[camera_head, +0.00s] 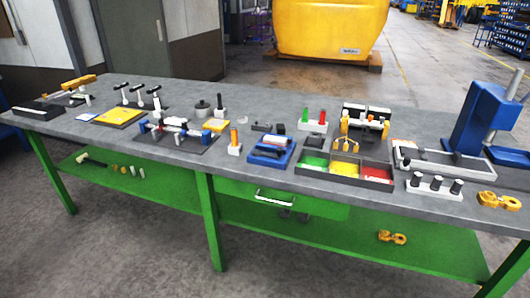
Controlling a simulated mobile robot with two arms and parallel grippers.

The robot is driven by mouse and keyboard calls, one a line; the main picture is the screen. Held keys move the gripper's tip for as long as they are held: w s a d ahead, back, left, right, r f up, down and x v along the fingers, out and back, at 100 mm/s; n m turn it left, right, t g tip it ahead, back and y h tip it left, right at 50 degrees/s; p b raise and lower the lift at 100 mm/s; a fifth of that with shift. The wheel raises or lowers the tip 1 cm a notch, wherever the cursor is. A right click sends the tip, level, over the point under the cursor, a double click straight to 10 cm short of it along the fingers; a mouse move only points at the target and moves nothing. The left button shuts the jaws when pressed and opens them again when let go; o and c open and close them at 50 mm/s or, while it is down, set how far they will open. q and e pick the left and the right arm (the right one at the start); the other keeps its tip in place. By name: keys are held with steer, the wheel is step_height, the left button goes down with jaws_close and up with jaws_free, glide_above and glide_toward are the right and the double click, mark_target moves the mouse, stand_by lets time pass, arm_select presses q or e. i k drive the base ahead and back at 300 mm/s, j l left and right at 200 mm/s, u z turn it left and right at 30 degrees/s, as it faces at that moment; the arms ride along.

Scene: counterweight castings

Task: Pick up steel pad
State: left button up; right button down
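A long workbench (215,170) with a grey top and green legs carries many small tools and parts. Small grey pieces (262,127) lie near the middle of the top, behind a blue tray (271,151). I cannot tell at this size which piece is the steel pad. Neither of my grippers shows in this view.
A three-part bin (377,172) holds green, yellow and red contents. A blue press (485,115) stands at the right end, near yellow shackles (498,201). A green lower shelf (330,233) runs underneath. A large yellow casting (330,28) stands behind the bench.

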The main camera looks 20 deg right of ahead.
mark_target(271, 139)
steer(key=i+j+z, duration=0.1)
steer(key=z, duration=0.35)
steer(key=i+j+z, duration=0.1)
steer(key=z, duration=0.3)
steer(key=j+z, duration=0.1)
steer(key=z, duration=0.35)
steer(key=i+j+z, duration=0.1)
steer(key=z, duration=0.35)
steer(key=j+z, duration=0.25)
steer(key=z, duration=0.15)
